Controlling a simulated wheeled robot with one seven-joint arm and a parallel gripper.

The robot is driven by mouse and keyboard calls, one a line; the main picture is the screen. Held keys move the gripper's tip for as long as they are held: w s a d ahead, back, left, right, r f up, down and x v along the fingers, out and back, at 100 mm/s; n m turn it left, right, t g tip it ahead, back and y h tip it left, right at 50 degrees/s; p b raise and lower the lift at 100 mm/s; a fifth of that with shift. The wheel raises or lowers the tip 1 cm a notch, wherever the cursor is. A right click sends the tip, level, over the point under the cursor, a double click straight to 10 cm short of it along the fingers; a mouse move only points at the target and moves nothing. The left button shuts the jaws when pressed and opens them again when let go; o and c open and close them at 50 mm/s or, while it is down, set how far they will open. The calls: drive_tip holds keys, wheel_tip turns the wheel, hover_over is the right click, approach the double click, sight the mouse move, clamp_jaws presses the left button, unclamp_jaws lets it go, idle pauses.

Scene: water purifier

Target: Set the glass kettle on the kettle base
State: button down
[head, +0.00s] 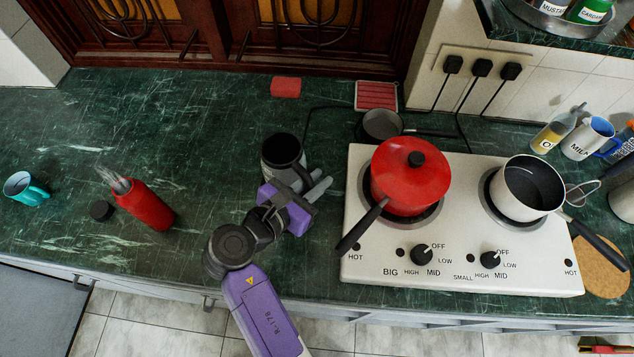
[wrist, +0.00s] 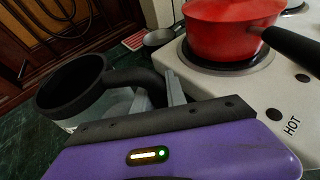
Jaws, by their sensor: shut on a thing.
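The glass kettle (head: 283,152), with a black rim and a greyish clear body, is on or just above the green counter, left of the stove. In the wrist view, the kettle (wrist: 72,85) shows its dark open top and a black handle reaching right. My gripper (head: 318,188) is at the kettle's right side. In the wrist view, my gripper's fingers (wrist: 157,98) are shut on the handle. I cannot make out the kettle base; a black cord runs across the counter behind the kettle. Whether the kettle touches the counter cannot be told.
A white two-plate stove (head: 375,265) stands close on the right, with a red pot (head: 410,178) and a saucepan (head: 527,187). A small dark pan (head: 381,125) lies behind it. A red bottle (head: 146,205) and teal mug (head: 26,188) are left. Counter between bottle and kettle is clear.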

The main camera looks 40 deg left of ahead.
drive_tip(key=shift+f, duration=0.8)
drive_tip(key=c, duration=1.3)
unclamp_jaws()
drive_tip(key=shift+f, duration=0.1)
drive_tip(key=shift+c, duration=0.2)
drive_tip(key=v, duration=1.2)
drive_tip(key=shift+b, duration=0.35)
drive_tip(key=shift+s, duration=0.15)
